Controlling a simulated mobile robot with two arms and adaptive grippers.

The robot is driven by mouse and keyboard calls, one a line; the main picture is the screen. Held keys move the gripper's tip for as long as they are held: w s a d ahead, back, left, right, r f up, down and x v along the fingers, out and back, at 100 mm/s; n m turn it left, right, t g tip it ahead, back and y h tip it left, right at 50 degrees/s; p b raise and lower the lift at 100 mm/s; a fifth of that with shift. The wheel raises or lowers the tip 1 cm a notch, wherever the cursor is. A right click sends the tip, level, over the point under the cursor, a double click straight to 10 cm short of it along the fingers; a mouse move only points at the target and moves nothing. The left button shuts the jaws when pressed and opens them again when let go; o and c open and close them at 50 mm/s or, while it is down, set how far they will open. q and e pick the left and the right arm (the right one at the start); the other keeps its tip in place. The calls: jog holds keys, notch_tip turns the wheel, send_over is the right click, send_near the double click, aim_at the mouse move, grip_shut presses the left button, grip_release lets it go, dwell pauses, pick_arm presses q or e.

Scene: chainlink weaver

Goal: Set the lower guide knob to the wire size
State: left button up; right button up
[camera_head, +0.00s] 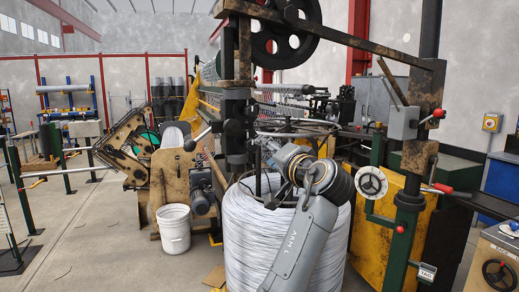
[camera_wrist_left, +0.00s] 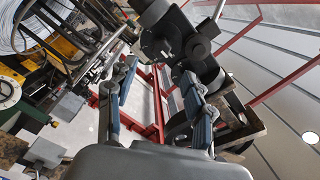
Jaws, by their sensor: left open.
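A round white dial with a dark hub (camera_head: 372,182) sits on the green post at the right of the head view. It may be the lower guide knob; I cannot read any wire size on it. My left gripper (camera_head: 268,144) is beyond the wire coil's top, left of the dial and apart from it. In the left wrist view its two fingers (camera_wrist_left: 160,82) are spread with nothing between them. A pale round dial with a yellow surround (camera_wrist_left: 8,92) shows at that view's left edge. My right gripper is in neither view.
A large wire coil (camera_head: 245,235) stands under my left arm. A dark upright column (camera_head: 236,125) with clamps stands left of the gripper. A red-tipped lever (camera_head: 440,188) juts out at the right. A white bucket (camera_head: 174,228) stands on open floor at the left.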

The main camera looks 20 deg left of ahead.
pick_arm(q)
jog(key=shift+v, duration=1.6)
